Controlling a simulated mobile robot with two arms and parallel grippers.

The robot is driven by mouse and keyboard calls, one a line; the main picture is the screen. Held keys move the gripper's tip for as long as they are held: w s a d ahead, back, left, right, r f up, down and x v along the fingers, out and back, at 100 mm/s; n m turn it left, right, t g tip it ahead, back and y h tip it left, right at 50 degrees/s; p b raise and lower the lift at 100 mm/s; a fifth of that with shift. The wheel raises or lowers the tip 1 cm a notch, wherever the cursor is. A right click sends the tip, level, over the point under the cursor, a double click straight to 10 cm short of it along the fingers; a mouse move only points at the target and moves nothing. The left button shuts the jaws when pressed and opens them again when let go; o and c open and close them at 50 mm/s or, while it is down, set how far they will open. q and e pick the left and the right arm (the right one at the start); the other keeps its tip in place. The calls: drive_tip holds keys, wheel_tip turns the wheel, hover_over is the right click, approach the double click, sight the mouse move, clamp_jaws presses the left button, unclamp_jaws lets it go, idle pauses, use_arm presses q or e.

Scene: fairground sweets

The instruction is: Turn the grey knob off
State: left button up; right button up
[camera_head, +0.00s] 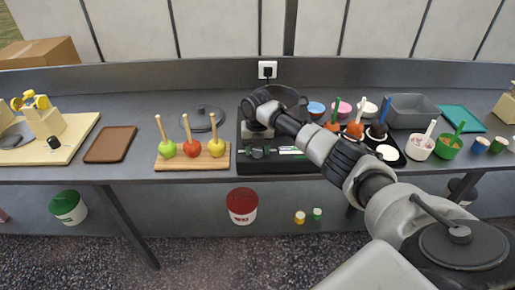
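A black cooker (243,165) stands on the counter at the middle, with a dark pan (292,97) on it at the back right. Its front panel has small dark grey knob shapes (257,153), too small to tell their turn position. My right arm comes in from the lower right, and my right gripper (258,133) points down just above and behind this panel. Its fingers are too small and partly hidden to tell whether they are open or touching a knob. My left gripper is not in view.
A wooden board (170,164) with toffee apples stands left of the cooker, with a dark lid (203,120) behind it. A cream machine (80,140) has a black knob. Right are several bowls, a grey bin (410,108) and a teal tray (461,117). A brown tray (110,144) lies left.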

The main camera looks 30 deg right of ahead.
sight(257, 150)
drive_tip(key=shift+o, duration=1.1)
wheel_tip(257, 150, up, 11)
drive_tip(key=b, duration=0.1)
drive_tip(key=shift+b, duration=0.35)
drive_tip(key=shift+f, duration=0.15)
